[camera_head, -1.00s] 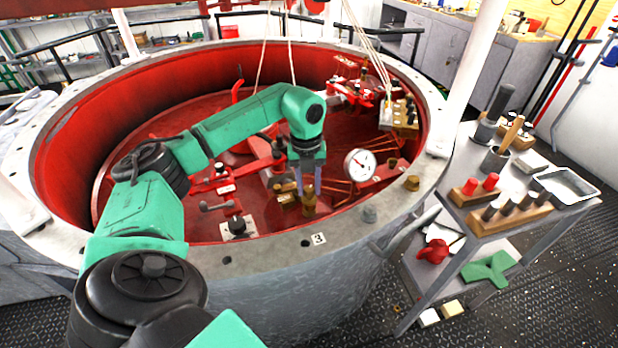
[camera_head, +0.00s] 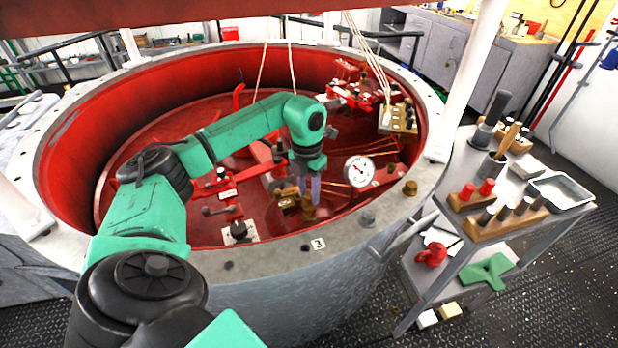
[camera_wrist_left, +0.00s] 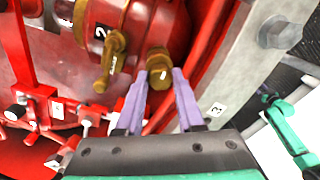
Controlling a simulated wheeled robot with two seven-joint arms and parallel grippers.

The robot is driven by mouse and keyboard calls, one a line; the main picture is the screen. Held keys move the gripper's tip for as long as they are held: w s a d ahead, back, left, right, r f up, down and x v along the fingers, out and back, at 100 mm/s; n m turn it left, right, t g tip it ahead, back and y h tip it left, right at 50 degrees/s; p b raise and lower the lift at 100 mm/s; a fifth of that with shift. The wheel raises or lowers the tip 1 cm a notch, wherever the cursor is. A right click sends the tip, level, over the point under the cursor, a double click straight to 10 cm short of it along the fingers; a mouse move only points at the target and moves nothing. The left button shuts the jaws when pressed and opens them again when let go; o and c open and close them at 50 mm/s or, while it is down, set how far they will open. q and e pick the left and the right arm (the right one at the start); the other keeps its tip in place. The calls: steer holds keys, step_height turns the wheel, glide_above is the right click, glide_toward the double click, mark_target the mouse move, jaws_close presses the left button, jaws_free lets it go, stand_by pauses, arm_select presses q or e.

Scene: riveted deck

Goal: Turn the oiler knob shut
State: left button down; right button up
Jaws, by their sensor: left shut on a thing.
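My left gripper (camera_head: 309,188) points down inside the red-lined drum, at the near right. Its purple fingers (camera_wrist_left: 162,84) are shut on a brass knob (camera_wrist_left: 159,62) and stand on either side of it in the left wrist view. In the head view the knob's brass body (camera_head: 309,211) shows just below the fingertips. The fingers hide part of the knob, and I cannot tell its turned position. A second brass fitting with a lever (camera_wrist_left: 113,50) and a tag reading 2 sits to the left, apart from the fingers. My right gripper is in neither view.
A round dial gauge (camera_head: 359,171) stands close to the right of the left gripper. The drum's grey rim (camera_head: 290,256) with a tag reading 3 (camera_head: 318,244) lies in front. Red fittings (camera_head: 222,192) are to the left. A trolley (camera_head: 475,215) stands outside at right.

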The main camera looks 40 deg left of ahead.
mark_target(308, 193)
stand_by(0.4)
arm_select(q)
steer(key=c, duration=0.5)
jaws_free()
steer(key=shift+r, duration=0.1)
steer(key=r, duration=0.9)
steer(key=r+p, duration=0.1)
steer(key=r, duration=0.4)
steer(key=shift+a+r, duration=0.2)
steer(key=shift+a, duration=0.1)
